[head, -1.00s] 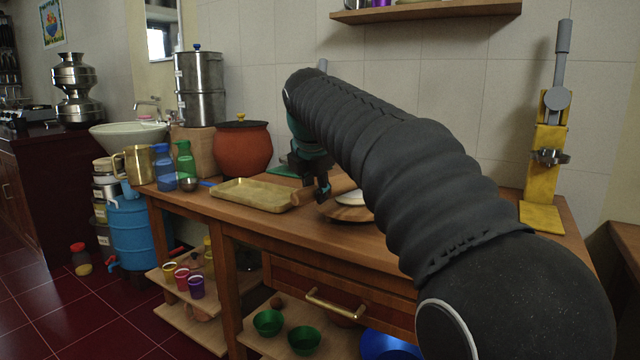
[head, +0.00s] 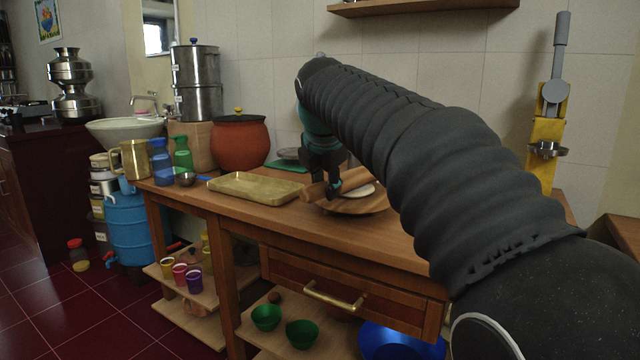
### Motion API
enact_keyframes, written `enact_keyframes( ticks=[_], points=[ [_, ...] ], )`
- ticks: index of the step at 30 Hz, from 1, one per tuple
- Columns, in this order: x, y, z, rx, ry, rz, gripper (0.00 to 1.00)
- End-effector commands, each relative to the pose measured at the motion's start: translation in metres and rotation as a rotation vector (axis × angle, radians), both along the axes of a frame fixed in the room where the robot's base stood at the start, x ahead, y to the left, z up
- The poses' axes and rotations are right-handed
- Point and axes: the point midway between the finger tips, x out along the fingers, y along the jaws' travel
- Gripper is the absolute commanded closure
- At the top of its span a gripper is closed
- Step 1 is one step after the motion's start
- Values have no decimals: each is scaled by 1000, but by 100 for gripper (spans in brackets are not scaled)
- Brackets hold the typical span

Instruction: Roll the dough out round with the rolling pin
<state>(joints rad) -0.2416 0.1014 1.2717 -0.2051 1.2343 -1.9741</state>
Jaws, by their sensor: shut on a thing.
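The round wooden board (head: 372,207) lies on the wooden table, partly hidden behind my arm. The pale, flat dough (head: 360,191) lies on it; its right part is hidden by my arm. The wooden rolling pin (head: 313,191) lies slantwise at the board's left side, its near end clear of the board. My gripper (head: 333,190) points down and is shut on the rolling pin. I cannot tell whether the pin touches the dough.
A brass tray (head: 256,199) lies just left of the board. A clay pot (head: 240,143), steel containers and bottles stand farther left. A yellow press (head: 545,150) stands at the right end. Table front beside the tray is free.

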Motion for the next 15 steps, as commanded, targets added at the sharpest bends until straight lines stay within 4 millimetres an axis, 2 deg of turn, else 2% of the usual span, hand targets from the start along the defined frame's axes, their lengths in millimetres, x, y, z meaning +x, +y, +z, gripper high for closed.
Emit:
enact_keyframes(
  ticks=[6, 15],
  points=[
    [-6, -5, 1, -1, -2, 2, 100],
    [4, 3, 1, -1, -3, 2, 100]
  ],
)
